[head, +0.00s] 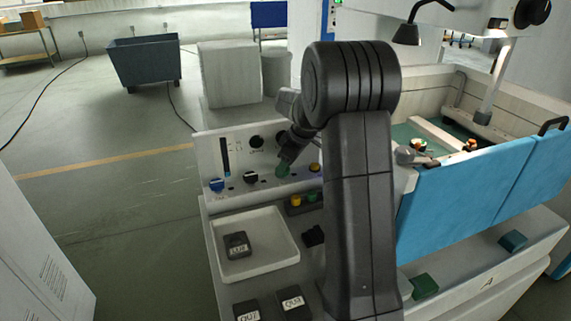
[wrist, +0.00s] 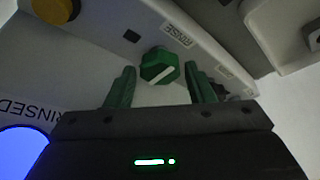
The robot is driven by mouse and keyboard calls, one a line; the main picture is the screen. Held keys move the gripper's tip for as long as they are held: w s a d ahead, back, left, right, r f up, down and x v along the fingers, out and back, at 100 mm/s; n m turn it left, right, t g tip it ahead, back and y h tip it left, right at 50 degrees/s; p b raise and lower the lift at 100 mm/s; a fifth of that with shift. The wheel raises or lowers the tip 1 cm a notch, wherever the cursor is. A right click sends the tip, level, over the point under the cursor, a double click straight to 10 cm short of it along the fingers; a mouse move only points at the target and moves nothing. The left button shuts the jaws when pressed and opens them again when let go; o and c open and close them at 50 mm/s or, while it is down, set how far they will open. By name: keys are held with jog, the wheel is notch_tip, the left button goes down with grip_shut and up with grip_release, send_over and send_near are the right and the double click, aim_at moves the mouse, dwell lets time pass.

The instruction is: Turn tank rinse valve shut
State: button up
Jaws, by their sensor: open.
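The green rinse valve knob (wrist: 160,66) is on the pale panel by a label reading RINSE in the wrist view. A white line on its face runs slantwise, lower left to upper right. My gripper (wrist: 162,82) has its two green fingers spread, one on each side and slightly short of the knob. Nothing is held, and gaps show between fingers and knob. In the head view my gripper (head: 285,164) is at the panel front, where a green patch shows; knob and fingers are hard to tell apart there.
A white tray (head: 270,265) with a black block (head: 237,245) lies below. Blue tank doors (head: 460,190) stand at right. Open floor lies left.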

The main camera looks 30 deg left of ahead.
jog(key=c, duration=0.7)
jog(key=shift+f+m, duration=0.1)
jog(key=shift+m, duration=0.3)
jog(key=m, duration=0.1)
jog(key=m+t+b, duration=0.1)
jog(key=shift+s+m+t+b, duration=0.2)
jog(key=shift+m+t+b, duration=0.1)
jog(key=shift+m, duration=0.1)
jog(key=m, duration=0.2)
jog(key=m+t, duration=0.1)
jog(key=m, duration=0.1)
jog(key=shift+s+a+m+t+h+b, duration=0.15)
jog(key=shift+m+t+h+b, duration=0.15)
jog(key=shift+b, duration=0.05)
jog(key=m+t+h+b, duration=0.1)
jog(key=m, duration=0.3)
jog(key=shift+s+a+b, duration=0.1)
jog(key=shift+b, duration=0.2)
jog(key=shift+a+m+t+h+b, duration=0.1)
jog(key=shift+m+t+h+b, duration=0.5)
jog(key=shift+m, duration=1.4)
jog(key=shift+h, duration=0.3)
